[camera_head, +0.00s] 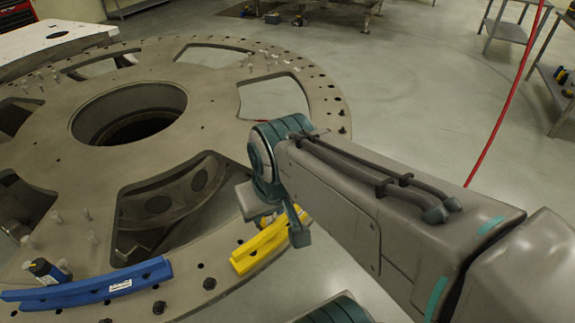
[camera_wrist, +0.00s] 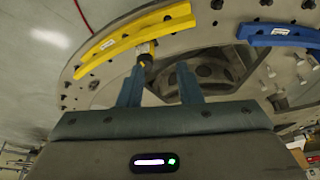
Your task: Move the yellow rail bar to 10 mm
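The yellow rail bar (camera_head: 258,246) lies on the rim of the large grey turret plate (camera_head: 205,277), just left of my gripper (camera_head: 299,228). In the wrist view the yellow rail bar (camera_wrist: 130,43) is a long curved bar with several dark holes, beyond my fingertips. My gripper (camera_wrist: 160,72) shows there with its two blue fingers apart and nothing clearly held between them. A small dark cylindrical device (camera_wrist: 146,52) sits against the bar's inner edge, close to the left fingertip. In the head view my arm hides part of the bar's right end. No millimetre scale is readable.
A blue rail bar (camera_head: 90,288) lies on the same rim at the left, with a black-and-yellow device (camera_head: 45,271) behind it. The plate has large cutouts and several upright pins. A red cable (camera_head: 505,108) hangs at the right, near shelves (camera_head: 556,88).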

